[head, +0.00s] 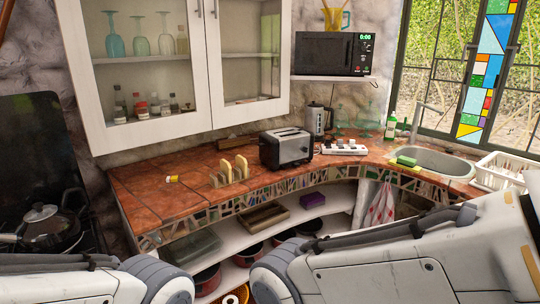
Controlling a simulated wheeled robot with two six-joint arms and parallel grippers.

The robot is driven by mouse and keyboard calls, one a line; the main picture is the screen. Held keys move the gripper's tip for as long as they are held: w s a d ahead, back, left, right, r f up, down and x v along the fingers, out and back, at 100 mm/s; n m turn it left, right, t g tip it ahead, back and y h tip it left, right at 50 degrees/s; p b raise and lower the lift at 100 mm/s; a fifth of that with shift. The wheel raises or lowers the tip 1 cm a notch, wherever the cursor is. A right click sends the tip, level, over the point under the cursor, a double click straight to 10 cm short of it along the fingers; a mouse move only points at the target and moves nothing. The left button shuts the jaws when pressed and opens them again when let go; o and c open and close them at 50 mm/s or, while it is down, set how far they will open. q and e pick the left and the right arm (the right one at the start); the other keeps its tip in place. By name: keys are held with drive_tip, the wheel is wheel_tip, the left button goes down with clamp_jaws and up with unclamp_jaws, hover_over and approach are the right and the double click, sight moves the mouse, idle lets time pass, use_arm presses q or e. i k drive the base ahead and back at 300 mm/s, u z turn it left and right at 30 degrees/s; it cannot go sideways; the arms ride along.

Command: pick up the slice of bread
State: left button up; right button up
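Two pale yellow slices that look like bread stand upright in a small rack on the tiled counter, left of the toaster. The left slice (226,168) is nearer the counter's front edge, and the right slice (241,165) is just beside it. The rack (238,179) has thin upright dividers and hides the slices' lower parts. My two arms show along the bottom of the head view, in front of and below the counter. Neither gripper is in view.
A silver and black toaster (286,147) stands right of the rack. A small yellow and white item (172,178) lies to its left. Behind are a kettle (318,121) and a white power strip (343,147). The brown counter (150,200) is mostly clear at left.

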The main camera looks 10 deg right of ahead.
sight(225, 166)
drive_tip(key=z, duration=0.5)
drive_tip(key=i, duration=2)
drive_tip(key=u, duration=0.35)
